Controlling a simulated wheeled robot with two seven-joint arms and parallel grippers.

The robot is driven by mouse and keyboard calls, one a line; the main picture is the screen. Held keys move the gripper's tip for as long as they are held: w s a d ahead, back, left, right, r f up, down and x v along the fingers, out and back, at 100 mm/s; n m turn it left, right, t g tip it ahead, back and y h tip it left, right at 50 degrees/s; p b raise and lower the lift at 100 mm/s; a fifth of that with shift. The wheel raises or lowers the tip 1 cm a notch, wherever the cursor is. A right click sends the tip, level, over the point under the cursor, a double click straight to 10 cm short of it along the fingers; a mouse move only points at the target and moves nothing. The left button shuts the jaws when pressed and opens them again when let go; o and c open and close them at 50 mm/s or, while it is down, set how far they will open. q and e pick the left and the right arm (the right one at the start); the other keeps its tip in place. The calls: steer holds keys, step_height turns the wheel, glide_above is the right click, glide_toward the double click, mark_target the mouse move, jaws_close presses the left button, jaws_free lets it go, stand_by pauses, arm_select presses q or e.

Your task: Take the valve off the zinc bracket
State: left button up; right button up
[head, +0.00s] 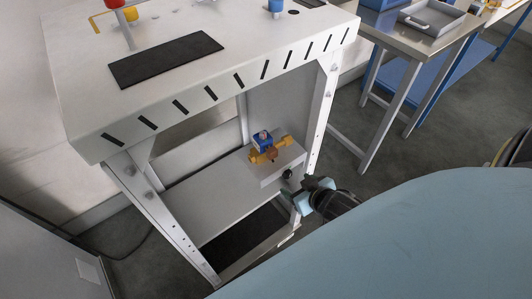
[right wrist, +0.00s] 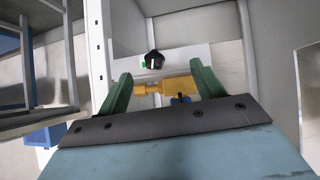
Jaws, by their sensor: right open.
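The valve (head: 266,153) has a yellow body and a blue part on top. It sits at a light grey block on the lower shelf of the white frame, which I take for the zinc bracket (head: 287,166). In the right wrist view the yellow valve (right wrist: 180,88) lies across the space between my green fingers, with its blue part partly hidden by the gripper. My right gripper (head: 303,191) is open in front of the shelf at its right end. I cannot tell whether a finger touches the valve. My left gripper is not in view.
A small black knob-like piece (head: 287,174) is at the block's front, close to the gripper. The frame's slotted white top (head: 215,55) overhangs the shelf, and its right front post (head: 322,110) stands beside my arm. A metal table (head: 425,42) with a tray stands back right.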

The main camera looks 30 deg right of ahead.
mark_target(265, 139)
step_height(265, 139, up, 12)
steer(key=w+a+t+b, duration=0.2)
steer(key=w+t, duration=0.1)
steer(key=shift+y, duration=0.4)
steer(key=b+x, duration=0.1)
steer(key=x, duration=0.5)
steer(key=shift+w+a, duration=0.2)
steer(key=shift+w, duration=0.05)
steer(key=shift+x, duration=0.8)
steer(key=x, duration=0.2)
steer(key=b+x, duration=0.1)
steer(key=x, duration=0.1)
steer(key=shift+w+d+r, duration=0.15)
steer(key=shift+r, duration=0.05)
steer(key=shift+w+f, duration=0.1)
steer(key=shift+w, duration=0.2)
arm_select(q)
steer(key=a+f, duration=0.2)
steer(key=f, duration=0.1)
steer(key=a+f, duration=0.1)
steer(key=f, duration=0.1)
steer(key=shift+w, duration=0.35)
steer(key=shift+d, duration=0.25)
arm_select(e)
jaws_close()
